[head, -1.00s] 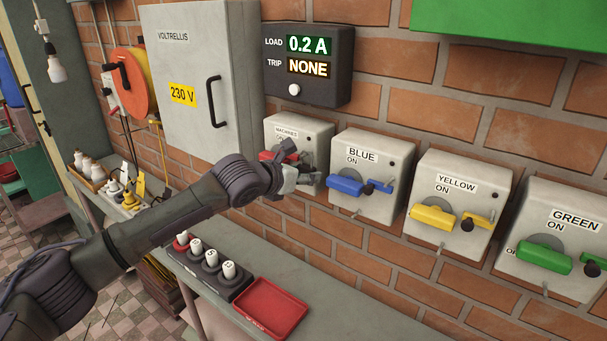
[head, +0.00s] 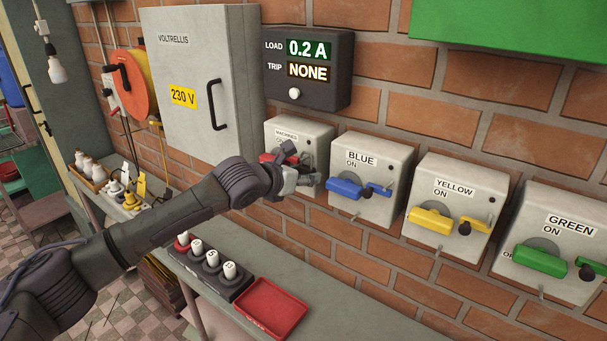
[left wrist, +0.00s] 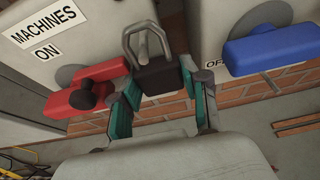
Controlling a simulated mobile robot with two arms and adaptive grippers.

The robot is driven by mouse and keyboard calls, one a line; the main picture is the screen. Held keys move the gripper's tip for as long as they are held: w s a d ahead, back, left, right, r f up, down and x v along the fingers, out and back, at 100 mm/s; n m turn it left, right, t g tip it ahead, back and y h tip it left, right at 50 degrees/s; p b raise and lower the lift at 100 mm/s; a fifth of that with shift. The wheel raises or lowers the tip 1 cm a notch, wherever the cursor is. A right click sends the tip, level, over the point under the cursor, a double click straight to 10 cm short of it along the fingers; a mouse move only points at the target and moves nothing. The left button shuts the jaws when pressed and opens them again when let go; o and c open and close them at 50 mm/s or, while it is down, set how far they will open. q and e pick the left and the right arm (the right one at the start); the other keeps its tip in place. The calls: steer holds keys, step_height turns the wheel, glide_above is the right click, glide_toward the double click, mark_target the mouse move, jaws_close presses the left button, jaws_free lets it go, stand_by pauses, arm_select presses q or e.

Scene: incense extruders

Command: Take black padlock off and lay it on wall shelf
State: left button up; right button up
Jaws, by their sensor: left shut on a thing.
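The black padlock (left wrist: 157,77) is between the two fingers of my left gripper (left wrist: 155,92) in the left wrist view. Its grey shackle points up in the picture, beside the red switch handle (left wrist: 85,90) of the MACHINES box (left wrist: 90,25). I cannot tell whether the shackle still passes through anything. In the head view my left gripper (head: 300,176) is in front of the MACHINES box (head: 300,133) and hides the padlock. A long grey shelf (head: 240,245) runs along the brick wall below the boxes. My right gripper is not in view.
On the shelf are a red tray (head: 273,308) and a dark rack (head: 205,272) with several white-topped pieces. Switch boxes with blue (head: 345,188), yellow (head: 432,220) and green (head: 540,260) handles continue to the right. A grey cabinet (head: 195,120) protrudes at the left.

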arm_select(q)
steer(key=shift+s, duration=0.1)
steer(key=shift+s+a+r+p, duration=0.15)
steer(key=shift+s+a+p, duration=0.75)
steer(key=shift+s, duration=0.3)
steer(key=shift+s+a+r+p, duration=0.1)
steer(key=shift+s+a+p, duration=0.7)
steer(key=shift+s, duration=0.35)
